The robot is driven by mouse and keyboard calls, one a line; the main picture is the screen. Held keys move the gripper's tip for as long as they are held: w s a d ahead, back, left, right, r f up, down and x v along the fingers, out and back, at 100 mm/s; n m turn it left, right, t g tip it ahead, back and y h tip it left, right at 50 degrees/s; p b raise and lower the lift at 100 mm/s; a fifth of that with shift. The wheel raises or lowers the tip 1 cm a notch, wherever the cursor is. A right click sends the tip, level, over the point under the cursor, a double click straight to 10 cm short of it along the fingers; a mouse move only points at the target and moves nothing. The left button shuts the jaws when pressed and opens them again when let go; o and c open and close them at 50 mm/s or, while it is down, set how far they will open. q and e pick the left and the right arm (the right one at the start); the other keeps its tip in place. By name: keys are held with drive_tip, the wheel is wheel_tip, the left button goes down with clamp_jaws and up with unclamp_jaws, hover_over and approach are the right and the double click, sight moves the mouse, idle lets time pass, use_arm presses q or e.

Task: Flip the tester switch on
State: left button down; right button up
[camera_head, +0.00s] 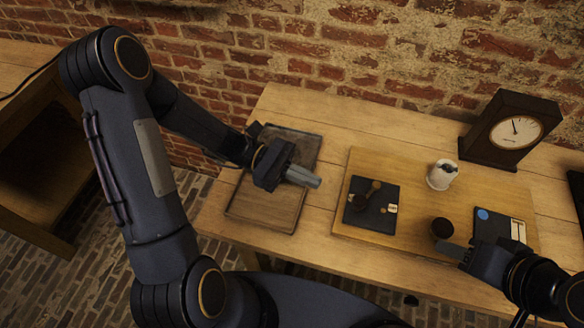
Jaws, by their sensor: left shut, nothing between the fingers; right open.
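A dark square plate (355,214) lies on a wooden board, with a brown lever-like piece (367,194) and a small pale label on it; it looks like the switch, but which way it is set I cannot tell. My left gripper (317,182) is shut and empty, above the table between the dark tray and the board, left of the plate and apart from it. My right gripper (445,246) is at the board's front right, beside a small dark round-topped object (442,228). Its fingers are small and partly hidden; it appears open, and contact is unclear.
A dark-cased dial (508,128) stands at the back right.

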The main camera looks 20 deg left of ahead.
use_arm(q)
drive_tip(key=d, duration=0.4)
drive_tip(key=s+d, duration=0.1)
drive_tip(key=d, duration=0.2)
drive_tip(key=shift+f, duration=0.15)
use_arm(e)
drive_tip(key=shift+r, duration=0.3)
use_arm(q)
drive_tip(key=shift+s+t, duration=0.2)
drive_tip(key=shift+t, duration=0.1)
use_arm(e)
drive_tip(key=shift+d, duration=0.1)
